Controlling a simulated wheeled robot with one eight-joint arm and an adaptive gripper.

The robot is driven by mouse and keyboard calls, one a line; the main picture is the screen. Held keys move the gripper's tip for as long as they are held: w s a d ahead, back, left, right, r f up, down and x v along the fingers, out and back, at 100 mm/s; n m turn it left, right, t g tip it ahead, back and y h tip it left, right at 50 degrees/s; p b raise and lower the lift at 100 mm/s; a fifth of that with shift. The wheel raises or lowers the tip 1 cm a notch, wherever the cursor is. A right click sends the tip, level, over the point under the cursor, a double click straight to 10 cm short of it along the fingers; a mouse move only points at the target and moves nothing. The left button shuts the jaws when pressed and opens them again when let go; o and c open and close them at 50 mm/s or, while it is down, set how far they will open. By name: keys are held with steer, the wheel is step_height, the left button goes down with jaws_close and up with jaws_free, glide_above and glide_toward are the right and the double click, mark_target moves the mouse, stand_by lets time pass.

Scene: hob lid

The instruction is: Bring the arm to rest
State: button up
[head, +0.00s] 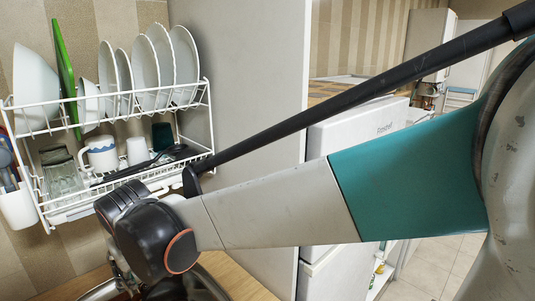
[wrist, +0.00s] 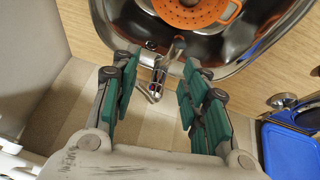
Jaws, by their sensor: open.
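My gripper (wrist: 160,78) shows in the wrist view with its two green-padded fingers spread wide apart. Nothing is held between them. A metal tap (wrist: 162,72) shows in the gap between the fingers, beyond them; whether they touch it I cannot tell, but no contact shows. In the head view my arm stretches from the right edge to the lower left, its wrist in front of the dish rack's lower edge.
The dish rack (head: 60,213) with plates and cups hangs at the left. A dark sink (wrist: 245,52) holds an orange colander (wrist: 188,17). A blue object (wrist: 288,152) lies at the right. A white fridge (head: 352,140) stands behind my arm.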

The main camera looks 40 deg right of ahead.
steer(key=s+d+t, duration=0.1)
steer(key=s+d, duration=0.1)
steer(key=s, duration=0.6)
steer(key=s+d+m, duration=0.1)
steer(key=s+d, duration=0.2)
steer(key=s, duration=0.5)
steer(key=shift+s+t+y, duration=0.3)
steer(key=shift+t+y, duration=0.1)
